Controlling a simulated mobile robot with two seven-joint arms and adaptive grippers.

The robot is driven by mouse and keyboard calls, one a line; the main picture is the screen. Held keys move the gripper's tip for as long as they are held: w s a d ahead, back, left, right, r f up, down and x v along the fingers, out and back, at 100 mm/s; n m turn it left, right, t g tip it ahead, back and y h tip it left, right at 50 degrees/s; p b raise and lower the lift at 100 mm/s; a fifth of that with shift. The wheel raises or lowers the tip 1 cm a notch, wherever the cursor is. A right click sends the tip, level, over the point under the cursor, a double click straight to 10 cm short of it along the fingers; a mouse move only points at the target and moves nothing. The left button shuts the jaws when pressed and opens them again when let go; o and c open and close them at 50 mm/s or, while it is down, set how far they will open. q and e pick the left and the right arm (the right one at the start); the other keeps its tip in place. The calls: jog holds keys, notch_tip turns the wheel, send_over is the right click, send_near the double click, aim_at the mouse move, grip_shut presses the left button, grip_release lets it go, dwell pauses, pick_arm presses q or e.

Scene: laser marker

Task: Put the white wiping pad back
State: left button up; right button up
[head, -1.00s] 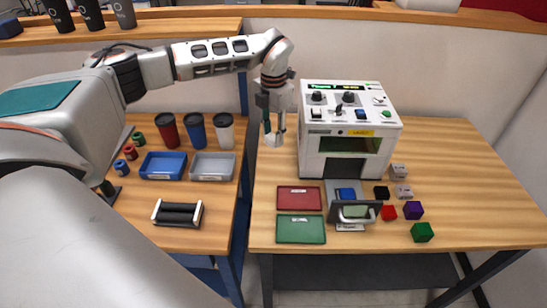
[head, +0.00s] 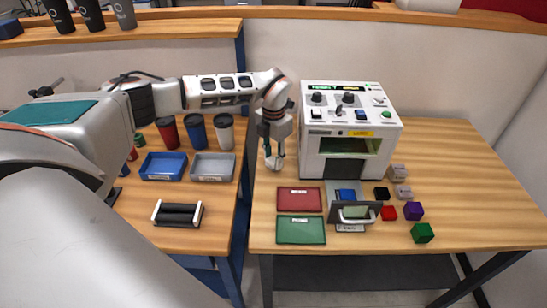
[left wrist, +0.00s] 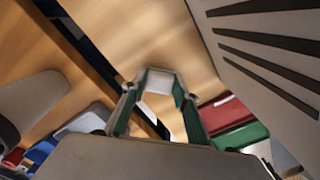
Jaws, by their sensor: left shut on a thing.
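The white wiping pad (head: 275,164) is held between the fingertips of my left gripper (head: 274,154), which is shut on it. The gripper points down just above the wooden table, left of the white laser marker (head: 349,130). In the left wrist view the pad (left wrist: 158,80) shows as a pale block between the green-lined fingers. I cannot tell whether the pad touches the table. My right gripper is not in view.
A red tray (head: 299,199) and a green tray (head: 301,230) lie in front. A blue block and a dark handled fixture (head: 355,212) sit by the marker's front, with several small cubes to the right. The grey tray (head: 213,166) and cups stand on the left table.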

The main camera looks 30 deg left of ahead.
aim_at(273, 160)
pick_arm(q)
jog(key=shift+f, duration=0.1)
jog(key=o, duration=0.8)
jog(key=shift+o, duration=1.3)
notch_tip(273, 160, up, 12)
jog(key=shift+s, duration=0.15)
